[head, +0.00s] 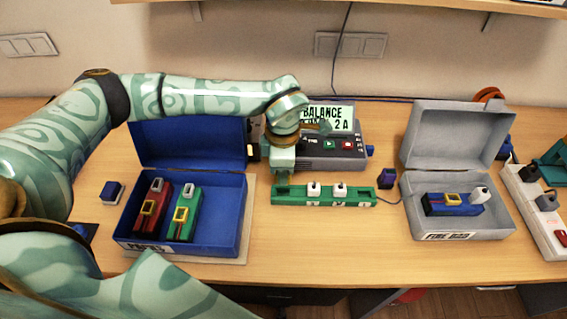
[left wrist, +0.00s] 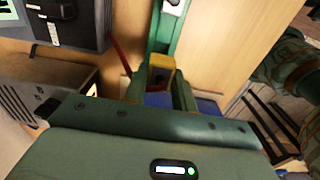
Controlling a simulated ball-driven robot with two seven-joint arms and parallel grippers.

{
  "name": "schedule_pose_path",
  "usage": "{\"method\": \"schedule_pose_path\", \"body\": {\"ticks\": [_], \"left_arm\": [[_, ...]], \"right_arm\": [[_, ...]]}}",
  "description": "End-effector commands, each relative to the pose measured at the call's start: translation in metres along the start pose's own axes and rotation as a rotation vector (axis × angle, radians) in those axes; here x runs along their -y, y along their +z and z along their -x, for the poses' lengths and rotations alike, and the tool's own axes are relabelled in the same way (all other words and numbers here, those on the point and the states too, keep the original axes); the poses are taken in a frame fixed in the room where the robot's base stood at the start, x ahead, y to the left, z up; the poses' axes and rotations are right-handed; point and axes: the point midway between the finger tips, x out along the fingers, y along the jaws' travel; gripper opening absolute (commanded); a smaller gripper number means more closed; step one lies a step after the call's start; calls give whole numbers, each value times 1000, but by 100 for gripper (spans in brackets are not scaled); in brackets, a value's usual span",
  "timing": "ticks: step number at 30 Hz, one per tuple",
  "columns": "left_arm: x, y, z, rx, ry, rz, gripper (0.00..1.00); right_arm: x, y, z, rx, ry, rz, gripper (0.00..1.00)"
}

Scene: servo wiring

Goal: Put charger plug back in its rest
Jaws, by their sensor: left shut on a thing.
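My left gripper (head: 283,176) is shut, pointing down at the left end of the green strip (head: 350,196). In the left wrist view its fingers (left wrist: 162,92) close around a small yellow piece (left wrist: 160,72), which looks like the charger plug, with something blue below it. In the head view the gripper hides this piece. I cannot tell whether it touches the strip. A small dark purple block (head: 387,178) stands right of the strip, with a thin cable near it; I cannot tell whether it is the plug's rest. My right gripper is not in view.
The charger (head: 335,160) with its lit display stands behind the strip. An open blue case (head: 238,215) with red and green packs is on the left. An open grey case (head: 480,228) with a blue pack is on the right, beside a power strip (head: 525,190). Front middle is clear.

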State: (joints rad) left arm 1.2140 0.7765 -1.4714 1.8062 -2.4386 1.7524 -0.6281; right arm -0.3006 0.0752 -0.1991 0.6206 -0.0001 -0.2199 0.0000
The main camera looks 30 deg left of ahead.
Motion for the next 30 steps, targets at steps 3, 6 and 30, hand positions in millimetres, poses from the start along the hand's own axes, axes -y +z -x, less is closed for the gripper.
{"method": "schedule_pose_path", "body": {"ticks": [3,6,30], "left_arm": [[0,0,-16,-1,-1,1,0],[0,0,-23,0,0,1,0],[0,0,-24,-1,0,0,0]], "right_arm": [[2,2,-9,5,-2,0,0],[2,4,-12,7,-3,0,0],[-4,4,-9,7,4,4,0]]}}
